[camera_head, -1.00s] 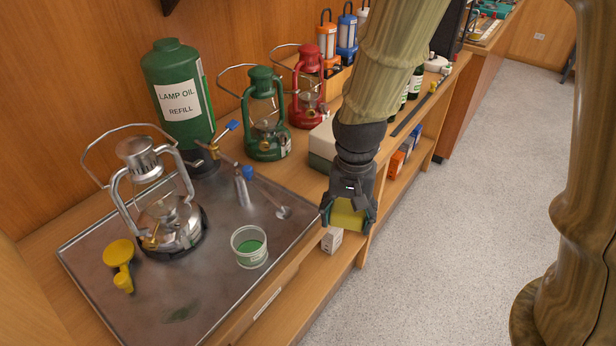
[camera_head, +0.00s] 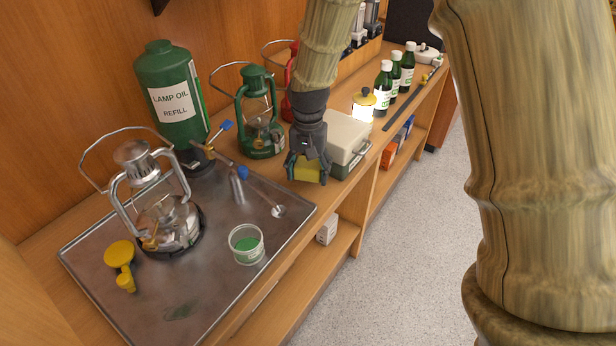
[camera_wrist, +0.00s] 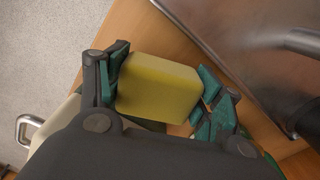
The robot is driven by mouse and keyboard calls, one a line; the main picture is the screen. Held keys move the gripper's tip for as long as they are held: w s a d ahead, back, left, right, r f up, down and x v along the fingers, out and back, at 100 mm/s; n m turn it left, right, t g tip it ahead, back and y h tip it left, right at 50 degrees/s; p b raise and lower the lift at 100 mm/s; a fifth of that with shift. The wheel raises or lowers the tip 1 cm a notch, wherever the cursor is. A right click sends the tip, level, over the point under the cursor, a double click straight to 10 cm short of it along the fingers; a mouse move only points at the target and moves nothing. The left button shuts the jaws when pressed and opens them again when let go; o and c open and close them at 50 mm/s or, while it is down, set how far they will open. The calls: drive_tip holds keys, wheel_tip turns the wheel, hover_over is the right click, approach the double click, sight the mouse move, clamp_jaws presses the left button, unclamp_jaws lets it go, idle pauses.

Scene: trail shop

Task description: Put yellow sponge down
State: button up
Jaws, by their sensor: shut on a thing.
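The yellow sponge (camera_head: 307,170) is between the fingers of my gripper (camera_head: 306,172), over the wooden counter (camera_head: 335,195) between the metal tray and the pale box. In the wrist view the yellow sponge (camera_wrist: 158,88) is a plain block, and my gripper (camera_wrist: 163,98) has its green-padded fingers on both sides of it. My gripper is shut on the sponge. Bare wood shows around the sponge in the wrist view. I cannot tell whether its underside touches the counter.
The metal tray (camera_head: 205,305) holds a silver lantern (camera_head: 165,215), a yellow funnel (camera_head: 120,262) and a clear cup (camera_head: 246,245). A green lantern (camera_head: 262,125) stands behind my gripper. A pale box (camera_head: 348,138) stands close on the right. Green bottles (camera_head: 383,88) stand beyond.

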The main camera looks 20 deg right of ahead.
sight(308, 180)
drive_tip(key=shift+f+p, duration=0.55)
drive_tip(key=shift+f, duration=1.2)
drive_tip(key=shift+f, duration=0.15)
drive_tip(key=o, duration=0.8)
wheel_tip(308, 180, up, 12)
drive_tip(key=shift+r+b, duration=0.2)
drive_tip(key=shift+b, duration=1)
